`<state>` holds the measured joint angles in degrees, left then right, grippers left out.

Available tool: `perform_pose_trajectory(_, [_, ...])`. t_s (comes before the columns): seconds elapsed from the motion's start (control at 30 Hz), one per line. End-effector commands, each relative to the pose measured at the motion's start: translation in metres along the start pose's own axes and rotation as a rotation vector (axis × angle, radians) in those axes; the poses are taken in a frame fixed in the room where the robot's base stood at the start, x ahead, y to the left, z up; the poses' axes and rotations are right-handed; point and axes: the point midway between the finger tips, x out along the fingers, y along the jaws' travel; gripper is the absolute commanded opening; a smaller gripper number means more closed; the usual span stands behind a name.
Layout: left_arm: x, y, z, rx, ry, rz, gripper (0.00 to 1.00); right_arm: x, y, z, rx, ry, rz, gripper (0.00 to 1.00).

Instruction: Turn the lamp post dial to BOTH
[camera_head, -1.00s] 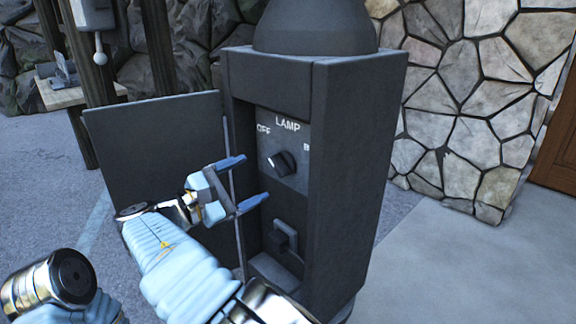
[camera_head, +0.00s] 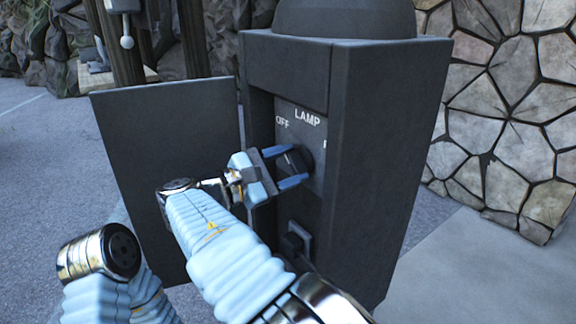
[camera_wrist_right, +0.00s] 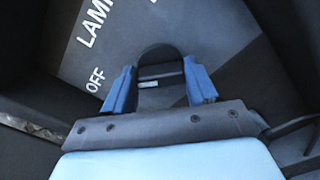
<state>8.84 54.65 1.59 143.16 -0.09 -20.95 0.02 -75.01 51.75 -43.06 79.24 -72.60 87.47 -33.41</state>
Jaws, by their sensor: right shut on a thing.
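The dark lamp post (camera_head: 385,150) stands right of centre in the head view, its compartment open. Inside, a grey panel reads LAMP, with OFF at upper left; the right-hand label is mostly cut off. The dark round dial (camera_head: 303,158) sits below the lettering. My right gripper (camera_head: 294,165) is shut on the dial, one finger on each side. In the right wrist view the dial (camera_wrist_right: 158,65) lies between the blue fingers (camera_wrist_right: 159,88), with a small pale mark on its near part. Its exact setting is hard to tell. My left gripper is out of view.
The compartment's door (camera_head: 165,170) hangs open to the left of my right gripper. A small box-like fitting (camera_head: 298,240) sits below the dial. A stone wall (camera_head: 510,120) stands behind at right. Open paving lies around the post.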

Motion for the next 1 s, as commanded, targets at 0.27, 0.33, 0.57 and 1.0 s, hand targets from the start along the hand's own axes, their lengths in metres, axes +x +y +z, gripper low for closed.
perform_pose_trajectory(0.27, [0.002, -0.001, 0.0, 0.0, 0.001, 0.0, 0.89, 0.0, -0.001, -0.001, 0.016, 0.0, -0.001, 0.27])
perform_pose_trajectory(0.33, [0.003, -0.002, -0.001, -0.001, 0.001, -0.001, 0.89, 0.0, -0.001, -0.001, 0.035, 0.001, -0.001, 0.27])
perform_pose_trajectory(0.57, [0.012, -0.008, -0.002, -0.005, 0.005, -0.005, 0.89, -0.001, -0.003, -0.003, 0.16, 0.001, -0.001, 0.27])
perform_pose_trajectory(1.0, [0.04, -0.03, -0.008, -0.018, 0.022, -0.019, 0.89, -0.001, -0.007, -0.006, 0.563, 0.001, -0.001, 0.27])
